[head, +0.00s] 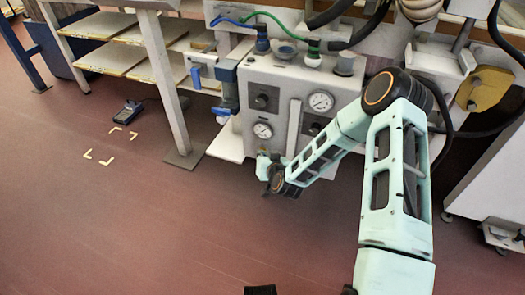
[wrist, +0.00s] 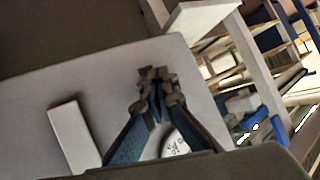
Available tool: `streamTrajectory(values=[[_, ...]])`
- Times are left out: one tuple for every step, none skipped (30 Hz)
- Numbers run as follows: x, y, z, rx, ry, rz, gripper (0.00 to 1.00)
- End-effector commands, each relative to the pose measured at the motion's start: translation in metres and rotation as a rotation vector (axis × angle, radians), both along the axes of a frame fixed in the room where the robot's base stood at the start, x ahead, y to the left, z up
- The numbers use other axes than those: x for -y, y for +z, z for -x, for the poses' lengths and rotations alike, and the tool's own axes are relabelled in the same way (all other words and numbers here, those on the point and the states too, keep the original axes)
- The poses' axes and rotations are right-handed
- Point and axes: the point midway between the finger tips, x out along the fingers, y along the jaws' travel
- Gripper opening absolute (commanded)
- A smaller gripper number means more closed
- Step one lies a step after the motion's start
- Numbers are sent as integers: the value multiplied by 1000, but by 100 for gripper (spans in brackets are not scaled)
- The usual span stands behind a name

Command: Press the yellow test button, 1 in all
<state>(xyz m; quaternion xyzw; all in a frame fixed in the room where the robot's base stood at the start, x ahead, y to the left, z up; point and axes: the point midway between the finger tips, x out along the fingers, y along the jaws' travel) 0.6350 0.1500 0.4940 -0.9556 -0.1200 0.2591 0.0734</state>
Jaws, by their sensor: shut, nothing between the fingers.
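I cannot make out a yellow test button in either view. A grey control panel (head: 275,78) with gauges and black knobs stands beyond my arm in the head view. My gripper (head: 264,170) is at the panel's lower edge in that view. In the wrist view, my gripper (wrist: 157,78) is shut and empty, its fingertips together in front of a pale grey panel face (wrist: 95,75). A white gauge (wrist: 176,146) on that face is partly hidden behind a finger. My forearm hides the lower right of the panel in the head view.
A pale upright bar (head: 293,127) stands out from the panel. Hoses, one green (head: 275,20), run above it. Shelves (head: 110,58) with a metal leg (head: 165,85) stand at left. The front floor is clear.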

Motion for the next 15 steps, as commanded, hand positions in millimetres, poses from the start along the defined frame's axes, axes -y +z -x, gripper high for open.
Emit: streamTrajectory(values=[[0, 1, -1, 2, -1, 0, 0], [0, 1, -1, 2, -1, 0, 0], [1, 1, -1, 3, -1, 0, 0], [1, 1, -1, 3, -1, 0, 0], [1, 1, -1, 3, -1, 0, 0], [0, 1, -1, 3, -1, 0, 0], [0, 1, -1, 3, -1, 0, 0], [0, 1, 0, 3, -1, 0, 0], [0, 1, 1, 3, -1, 1, 0], [-1, 1, 2, 3, -1, 1, 0], [-1, 1, 3, 3, -1, 1, 0], [-2, 1, 5, 4, -1, 1, 0], [-2, 1, 6, 3, -1, 1, 0], [-3, 1, 8, 2, 0, 0, 0], [-4, 1, 11, 2, 0, 0, 0]])
